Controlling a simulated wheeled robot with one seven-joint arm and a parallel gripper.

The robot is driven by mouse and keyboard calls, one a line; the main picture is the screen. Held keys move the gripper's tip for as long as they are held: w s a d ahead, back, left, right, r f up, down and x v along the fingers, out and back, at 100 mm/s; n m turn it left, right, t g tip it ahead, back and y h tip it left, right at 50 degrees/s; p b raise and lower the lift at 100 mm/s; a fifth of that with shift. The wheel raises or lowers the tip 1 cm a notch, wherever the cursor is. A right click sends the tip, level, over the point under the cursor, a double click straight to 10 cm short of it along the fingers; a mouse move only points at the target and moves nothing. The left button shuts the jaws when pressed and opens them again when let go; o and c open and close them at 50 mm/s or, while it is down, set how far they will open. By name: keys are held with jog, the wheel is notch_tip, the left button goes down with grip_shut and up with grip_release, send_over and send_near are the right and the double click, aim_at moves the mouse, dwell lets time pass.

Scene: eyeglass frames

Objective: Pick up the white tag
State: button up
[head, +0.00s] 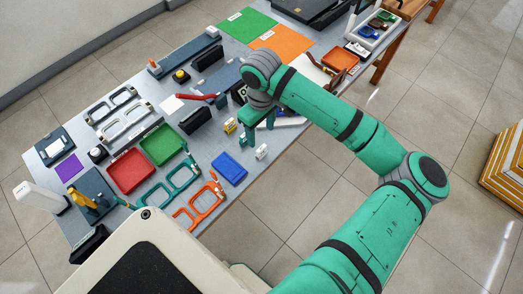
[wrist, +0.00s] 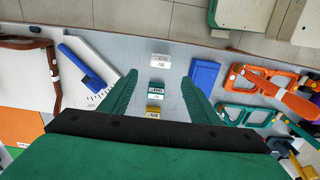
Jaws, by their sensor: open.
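The white tag (head: 261,152) is a small upright block near the table's front edge; in the wrist view (wrist: 160,60) it lies ahead of the fingertips, slightly left of centre between their lines. A teal tag (wrist: 157,88) and a yellow tag (wrist: 153,110) stand in a row with it, nearer my gripper in that view. My gripper (wrist: 159,80) is open and empty, its two green fingers pointing down toward the table. In the head view my gripper (head: 257,124) is above and behind the white tag, apart from it.
A blue tray (wrist: 204,74) lies right of the white tag in the wrist view. Orange eyeglass frames (wrist: 262,82) lie further right. A blue-handled tool (wrist: 82,65) lies on a white perforated piece at left.

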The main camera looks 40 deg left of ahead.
aim_at(261, 148)
jog(key=f, duration=1)
jog(key=shift+d+f, duration=0.2)
jog(key=shift+f, duration=0.1)
jog(key=c, duration=1.1)
